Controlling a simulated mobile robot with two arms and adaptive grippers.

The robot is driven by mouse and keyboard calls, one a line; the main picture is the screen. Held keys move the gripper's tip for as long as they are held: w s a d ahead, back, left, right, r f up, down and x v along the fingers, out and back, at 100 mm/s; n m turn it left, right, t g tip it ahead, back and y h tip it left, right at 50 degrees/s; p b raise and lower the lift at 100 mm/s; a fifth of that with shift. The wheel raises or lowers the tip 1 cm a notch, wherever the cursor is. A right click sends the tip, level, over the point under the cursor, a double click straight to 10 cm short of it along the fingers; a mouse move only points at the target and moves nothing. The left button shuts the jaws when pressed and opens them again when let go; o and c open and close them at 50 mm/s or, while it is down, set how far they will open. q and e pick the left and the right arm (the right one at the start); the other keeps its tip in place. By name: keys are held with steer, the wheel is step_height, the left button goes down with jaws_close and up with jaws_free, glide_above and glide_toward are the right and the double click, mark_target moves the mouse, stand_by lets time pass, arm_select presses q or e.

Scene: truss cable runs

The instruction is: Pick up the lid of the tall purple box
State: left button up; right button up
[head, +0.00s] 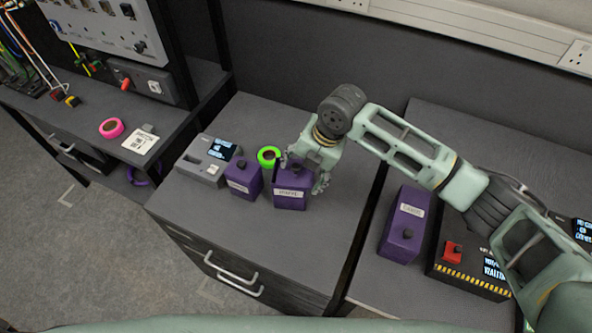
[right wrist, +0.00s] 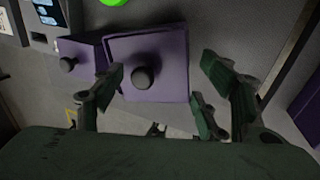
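The purple box (head: 290,199) under my right gripper carries a white label and looks taller than the purple box (head: 243,180) to its left. Its lid (right wrist: 166,48), with a round black knob (right wrist: 143,77), lies below the gripper in the right wrist view. My right gripper (head: 301,172) is open over this box. In the right wrist view its fingers stand apart on either side of the knob, not touching it, with the knob nearer the left finger. The hand partly hides the lid in the head view. My left gripper is not in view.
A green tape roll (head: 268,156) lies just behind the boxes, and a grey device (head: 208,160) stands at their left. Another purple box (head: 405,224) and a device with a red button (head: 453,252) stand on the right cabinet. The cabinet top (head: 240,232) in front is clear.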

steer(key=c, duration=0.8)
steer(key=shift+r, duration=0.2)
